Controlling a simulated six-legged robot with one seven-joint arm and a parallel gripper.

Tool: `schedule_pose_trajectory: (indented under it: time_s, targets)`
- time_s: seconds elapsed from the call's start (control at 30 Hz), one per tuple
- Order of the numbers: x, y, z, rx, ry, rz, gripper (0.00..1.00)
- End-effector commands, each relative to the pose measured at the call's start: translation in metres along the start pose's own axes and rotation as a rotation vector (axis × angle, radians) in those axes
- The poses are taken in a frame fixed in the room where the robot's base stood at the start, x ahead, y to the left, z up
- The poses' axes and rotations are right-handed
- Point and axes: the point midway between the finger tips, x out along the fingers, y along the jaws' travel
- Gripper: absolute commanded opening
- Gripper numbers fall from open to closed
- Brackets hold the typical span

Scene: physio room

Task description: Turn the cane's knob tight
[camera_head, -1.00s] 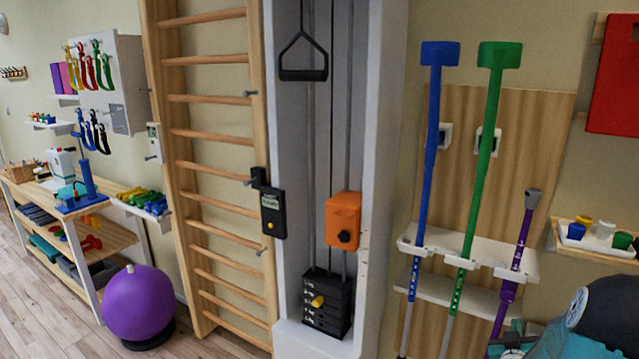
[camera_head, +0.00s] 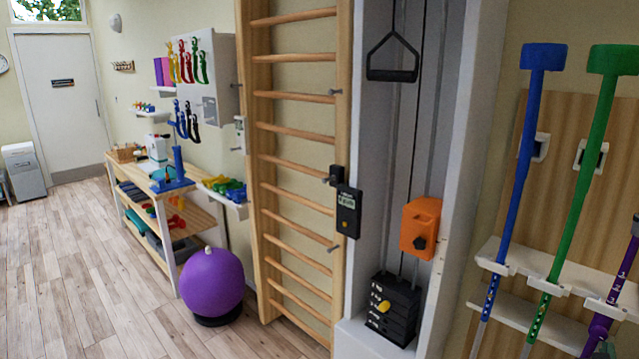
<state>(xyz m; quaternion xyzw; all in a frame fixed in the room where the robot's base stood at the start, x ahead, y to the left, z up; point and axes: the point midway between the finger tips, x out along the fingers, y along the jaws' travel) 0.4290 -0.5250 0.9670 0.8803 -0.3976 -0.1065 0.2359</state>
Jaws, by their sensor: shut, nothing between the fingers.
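Three pole-like aids stand in a white wall rack (camera_head: 548,267) at the right. One is blue (camera_head: 515,180), one is green (camera_head: 580,185), and one is a purple cane (camera_head: 621,275) cut off by the right edge. The blue and green ones have wide top ends and numbered or holed lower shafts. My gripper is not in view.
A weight machine (camera_head: 470,150) with an orange box (camera_head: 421,227) stands left of the rack. Wooden wall bars (camera_head: 295,128), a purple ball (camera_head: 212,282) and a shelf unit (camera_head: 205,225) follow leftward. Open wooden floor (camera_head: 80,290) reaches a white door (camera_head: 62,105).

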Motion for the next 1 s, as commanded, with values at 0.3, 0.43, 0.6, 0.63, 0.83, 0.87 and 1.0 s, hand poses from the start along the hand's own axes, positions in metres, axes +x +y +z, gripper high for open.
schedule_pose_trajectory:
  time_s: [0.3, 0.43, 0.6, 0.63, 0.83, 0.87, 1.0]
  targets:
    - [-0.0001, -0.0011, -0.0031, 0.000, 0.000, 0.000, 0.00]
    - [0.0000, -0.0017, -0.0046, 0.000, 0.001, 0.000, 0.00]
    - [0.0001, -0.0025, -0.0066, -0.001, 0.001, 0.000, 0.00]
    - [0.0001, -0.0027, -0.0069, -0.001, 0.001, 0.000, 0.00]
    - [0.0002, -0.0039, -0.0091, 0.000, 0.002, -0.001, 0.00]
    - [0.0002, -0.0038, -0.0090, 0.000, 0.002, 0.000, 0.00]
    - [0.0003, -0.0049, -0.0094, 0.000, 0.004, -0.001, 0.00]
